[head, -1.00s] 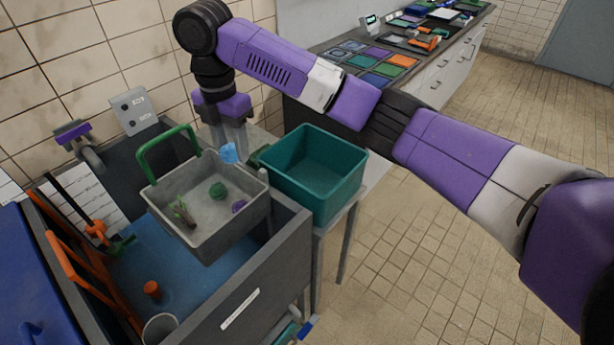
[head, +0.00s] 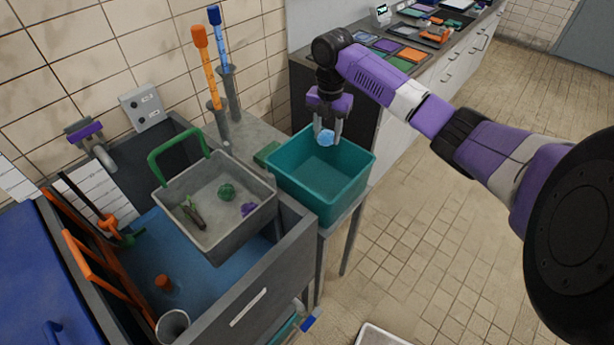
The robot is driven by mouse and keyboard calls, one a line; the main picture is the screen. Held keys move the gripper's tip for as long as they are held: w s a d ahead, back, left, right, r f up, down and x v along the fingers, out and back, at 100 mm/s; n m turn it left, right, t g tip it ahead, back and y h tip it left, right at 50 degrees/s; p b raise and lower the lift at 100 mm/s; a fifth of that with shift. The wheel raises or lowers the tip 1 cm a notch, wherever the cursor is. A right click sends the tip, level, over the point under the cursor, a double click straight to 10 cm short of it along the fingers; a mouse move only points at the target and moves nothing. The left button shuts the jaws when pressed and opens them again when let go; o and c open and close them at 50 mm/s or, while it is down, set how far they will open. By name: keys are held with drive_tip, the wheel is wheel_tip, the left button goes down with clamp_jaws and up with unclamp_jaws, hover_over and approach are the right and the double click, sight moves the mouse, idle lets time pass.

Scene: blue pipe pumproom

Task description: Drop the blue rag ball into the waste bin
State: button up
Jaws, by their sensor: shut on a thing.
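The blue rag ball (head: 326,138) is a small light-blue lump held between the fingertips of my gripper (head: 327,132). My gripper is shut on it and points down. In the picture the ball lies over the back part of the teal open bin (head: 318,210); its exact height over the rim is hard to tell. The teal bin looks empty inside and stands on a grey stand right of the sink. No label shows on it, so I cannot tell for sure that it is the waste bin.
A grey basket (head: 213,244) with a green handle sits over the sink, holding a green ball (head: 227,191), a purple lump (head: 248,209) and a greenish peg-like thing (head: 192,211). Orange and blue-handled tools (head: 204,65) stand behind. A light tray edge (head: 381,336) shows on the floor.

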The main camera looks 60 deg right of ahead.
drive_tip(key=shift+w+d, duration=0.15)
drive_tip(key=shift+f+n, duration=0.2)
drive_tip(key=shift+n, duration=0.2)
wheel_tip(320, 180, down, 6)
drive_tip(key=b, duration=0.4)
drive_tip(key=shift+r+b, duration=0.2)
drive_tip(key=shift+b, duration=0.2)
drive_tip(key=o, duration=1.4)
drive_tip(key=shift+o, duration=0.2)
